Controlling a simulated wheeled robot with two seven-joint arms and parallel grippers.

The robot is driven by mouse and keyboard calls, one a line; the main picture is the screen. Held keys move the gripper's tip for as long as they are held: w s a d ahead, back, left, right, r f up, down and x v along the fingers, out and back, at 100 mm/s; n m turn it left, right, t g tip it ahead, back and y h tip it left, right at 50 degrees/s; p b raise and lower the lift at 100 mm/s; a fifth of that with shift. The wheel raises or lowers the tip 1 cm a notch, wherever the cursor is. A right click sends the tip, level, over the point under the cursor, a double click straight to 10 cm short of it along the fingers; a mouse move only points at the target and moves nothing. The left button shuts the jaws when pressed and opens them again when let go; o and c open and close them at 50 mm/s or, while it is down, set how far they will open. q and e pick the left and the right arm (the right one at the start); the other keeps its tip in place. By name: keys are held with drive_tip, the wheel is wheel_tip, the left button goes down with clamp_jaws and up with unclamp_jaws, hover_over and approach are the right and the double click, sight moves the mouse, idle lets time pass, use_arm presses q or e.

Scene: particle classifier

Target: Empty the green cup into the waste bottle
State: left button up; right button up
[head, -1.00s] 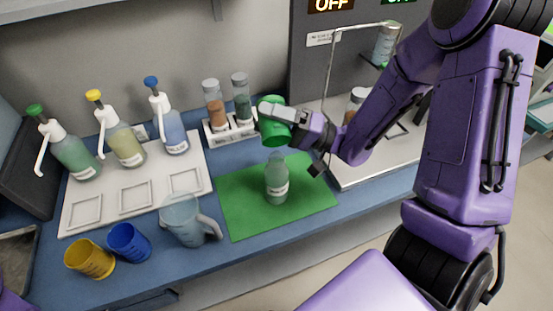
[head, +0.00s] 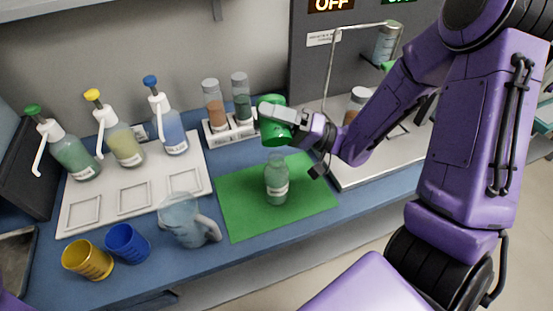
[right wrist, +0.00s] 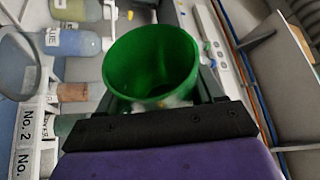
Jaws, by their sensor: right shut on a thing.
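The green cup (head: 271,132) is held in the air by my right gripper (head: 283,116), which is shut on it. The cup looks tilted, above and slightly left of the bottle's mouth, with a clear gap between them. In the right wrist view the cup (right wrist: 150,60) shows its open mouth, with some pale spots near its lower rim; I cannot tell how full it is. A clear bottle with green contents and a white label (head: 277,184), likely the waste bottle, stands upright on the green mat (head: 245,205). My left gripper is out of view.
Behind stands a white rack (head: 229,129) with two capped vials. At left are pump bottles on a white tray (head: 135,190), a clear pitcher (head: 185,222), a blue cup (head: 128,243) and a yellow cup (head: 88,260). A metal stand (head: 330,75) rises at the right.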

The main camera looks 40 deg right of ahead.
drive_tip(key=shift+s+a+r+n+g+y+b, duration=0.15)
drive_tip(key=shift+s+n+y+b, duration=0.25)
drive_tip(key=shift+n, duration=0.35)
drive_tip(key=shift+s+a+r+n+g+y+b, duration=0.1)
drive_tip(key=shift+n+g+y+b, duration=0.1)
drive_tip(key=shift+n+b, duration=0.45)
drive_tip(key=shift+s+a+r+n+g+y+b, duration=0.1)
drive_tip(key=shift+s+n+g+y+b, duration=0.2)
drive_tip(key=shift+n, duration=0.5)
idle(1.4)
drive_tip(key=shift+w, duration=0.1)
idle(0.7)
